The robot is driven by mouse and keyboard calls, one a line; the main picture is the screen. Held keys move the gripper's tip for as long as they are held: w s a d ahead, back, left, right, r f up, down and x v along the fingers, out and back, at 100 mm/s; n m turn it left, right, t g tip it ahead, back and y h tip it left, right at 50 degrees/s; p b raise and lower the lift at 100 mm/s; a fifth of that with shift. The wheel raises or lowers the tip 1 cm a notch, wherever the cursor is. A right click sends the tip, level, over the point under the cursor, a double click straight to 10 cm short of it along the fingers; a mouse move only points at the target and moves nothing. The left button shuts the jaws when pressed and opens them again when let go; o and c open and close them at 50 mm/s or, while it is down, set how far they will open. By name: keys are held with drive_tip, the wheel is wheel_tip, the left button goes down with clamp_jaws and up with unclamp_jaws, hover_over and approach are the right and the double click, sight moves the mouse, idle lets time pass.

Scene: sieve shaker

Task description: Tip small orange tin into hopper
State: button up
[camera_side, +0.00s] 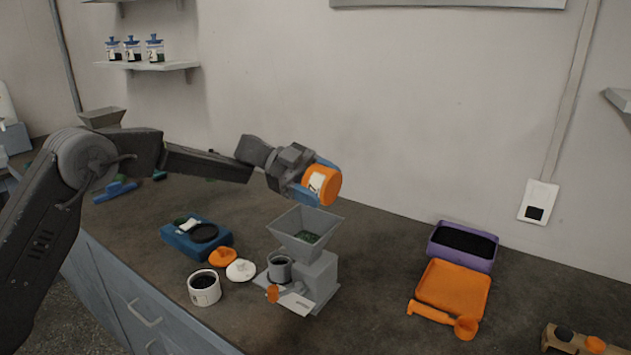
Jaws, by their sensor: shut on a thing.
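A small orange tin (326,184) with a pale label is held up in the air by my gripper (316,180). The gripper's blue fingers are shut around the tin. The tin is tilted well over on its side, above the grey hopper (279,231). The tin's mouth and inside cannot be made out. The hopper is a square funnel on a grey machine (318,281), and dark green bits lie inside it. No stream of material shows between tin and hopper.
A grey cup (280,272) sits at the machine. A white tin (204,291), a white lid (241,270), an orange lid (222,258) and a blue box (183,242) lie to the left. A purple tray (490,262) and an orange tray (455,290) lie right.

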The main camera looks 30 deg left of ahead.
drive_tip(key=shift+r, duration=0.15)
drive_tip(key=shift+r+y, duration=0.15)
drive_tip(key=shift+y, duration=0.35)
drive_tip(key=shift+d+r+y, duration=0.1)
drive_tip(key=shift+d+y, duration=0.2)
drive_tip(key=shift+y, duration=1.5)
drive_tip(key=shift+d, duration=0.1)
drive_tip(key=y, duration=0.3)
drive_tip(key=shift+d+y, duration=0.15)
drive_tip(key=shift+y, duration=0.55)
